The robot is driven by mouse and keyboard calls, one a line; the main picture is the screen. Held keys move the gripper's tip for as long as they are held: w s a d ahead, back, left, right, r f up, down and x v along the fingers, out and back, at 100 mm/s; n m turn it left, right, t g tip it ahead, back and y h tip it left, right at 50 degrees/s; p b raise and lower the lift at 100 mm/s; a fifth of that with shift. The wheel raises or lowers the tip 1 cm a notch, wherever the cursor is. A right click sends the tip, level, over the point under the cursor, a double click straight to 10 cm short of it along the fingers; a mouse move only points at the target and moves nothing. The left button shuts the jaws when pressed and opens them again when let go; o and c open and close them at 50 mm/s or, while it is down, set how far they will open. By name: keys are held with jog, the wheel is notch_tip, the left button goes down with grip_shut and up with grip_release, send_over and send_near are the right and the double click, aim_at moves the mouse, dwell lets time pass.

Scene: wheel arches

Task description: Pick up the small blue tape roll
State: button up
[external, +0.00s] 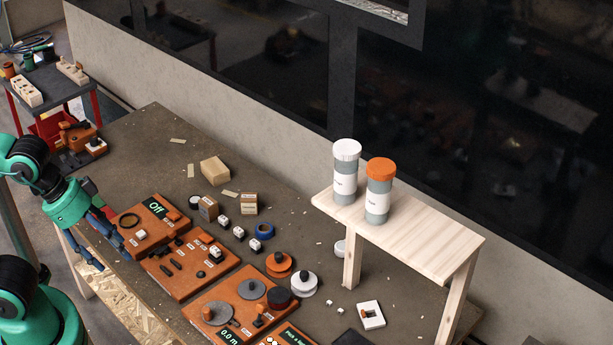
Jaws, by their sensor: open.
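The small blue tape roll (264,230) lies flat on the brown worktable, a blue ring with a dark centre. It sits right of several small white-and-dark blocks and below a cardboard box. My green arm reaches in from the left edge. My gripper (105,245) has dark blue fingers and is at the table's left edge, beside the orange panel marked "Off". It is open, with nothing seen between the fingers. It is well to the left of the tape roll and apart from it.
Orange panels (187,265) with knobs and discs lie between my gripper and the tape roll. Small boxes (208,208) stand close to the roll. A wooden shelf (420,235) bearing two jars stands at the right. An orange-topped spool (279,264) lies just below the roll.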

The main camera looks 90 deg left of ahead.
jog(key=w+a+f+n+g+b, duration=0.1)
jog(key=w+a+f, duration=0.2)
jog(key=w+a, duration=0.8)
jog(key=w+a+f, duration=0.4)
jog(key=w+a, duration=0.7)
jog(key=w+a+f, duration=0.1)
jog(key=a+f, duration=0.6)
jog(key=a, duration=0.3)
jog(key=w+a+f, duration=0.1)
jog(key=a+f, duration=0.7)
jog(key=a, duration=0.3)
jog(key=w+a+f+n+g+b, duration=0.1)
jog(key=a+f, duration=0.7)
jog(key=a, duration=0.3)
jog(key=shift+w+y, duration=0.2)
jog(key=shift+y, duration=0.1)
jog(key=shift+f, duration=0.1)
jog(key=b, duration=0.2)
send_over(258, 228)
jog(key=shift+f, duration=4.05)
